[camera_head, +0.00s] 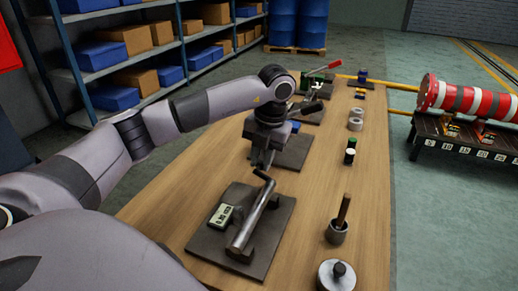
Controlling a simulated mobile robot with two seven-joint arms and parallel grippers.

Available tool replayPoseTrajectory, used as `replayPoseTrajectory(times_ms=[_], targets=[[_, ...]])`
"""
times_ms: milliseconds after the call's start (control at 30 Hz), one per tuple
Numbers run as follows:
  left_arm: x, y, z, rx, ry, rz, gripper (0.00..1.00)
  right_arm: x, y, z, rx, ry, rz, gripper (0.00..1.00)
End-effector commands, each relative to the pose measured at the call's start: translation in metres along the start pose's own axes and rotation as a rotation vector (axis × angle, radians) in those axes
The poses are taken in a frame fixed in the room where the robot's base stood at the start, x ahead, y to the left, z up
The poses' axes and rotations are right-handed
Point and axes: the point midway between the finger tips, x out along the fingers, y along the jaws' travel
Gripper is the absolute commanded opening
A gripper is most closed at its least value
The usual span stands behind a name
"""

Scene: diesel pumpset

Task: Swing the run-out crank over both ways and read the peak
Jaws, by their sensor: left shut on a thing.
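The run-out crank (251,221) is a grey metal bar with a bent upper end, lying slantwise over a dark plate (272,244) on the wooden bench. A small gauge with a pale display (222,216) sits on the plate just left of the bar. Its digits are too small to read surely. My left gripper (262,168) points down at the crank's bent far end and is shut on it. The fingertips and the exact contact are partly hidden by the gripper body. My right gripper is out of view.
A cup with a wooden-handled tool (338,231) and a round metal pot (337,275) stand at the bench's near right. Several rings and small cans line the right edge.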

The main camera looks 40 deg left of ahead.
Motion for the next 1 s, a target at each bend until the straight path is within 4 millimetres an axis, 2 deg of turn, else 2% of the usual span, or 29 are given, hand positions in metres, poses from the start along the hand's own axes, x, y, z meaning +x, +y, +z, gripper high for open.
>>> replayPoseTrajectory(times_ms=[33, 333, 867, 900, 967, 1000], targets=[[-0.0067, -0.0011, 0.0011, -0.001, -0.004, 0.026, 0.00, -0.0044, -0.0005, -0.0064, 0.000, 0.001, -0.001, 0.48], [-0.0086, -0.0050, 0.0014, -0.003, -0.005, 0.146, 0.00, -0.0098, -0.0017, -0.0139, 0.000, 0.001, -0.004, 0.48], [-0.0082, -0.0060, 0.0015, -0.004, -0.005, 0.171, 0.00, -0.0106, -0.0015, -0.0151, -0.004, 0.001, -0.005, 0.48], [-0.0082, -0.0060, 0.0015, -0.004, -0.006, 0.170, 0.33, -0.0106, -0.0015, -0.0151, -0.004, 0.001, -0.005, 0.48], [-0.0080, -0.0061, 0.0014, -0.004, -0.005, 0.170, 0.48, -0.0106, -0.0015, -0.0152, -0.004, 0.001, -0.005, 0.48], [-0.0079, -0.0061, 0.0012, -0.004, -0.004, 0.171, 0.48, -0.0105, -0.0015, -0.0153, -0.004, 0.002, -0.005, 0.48]])
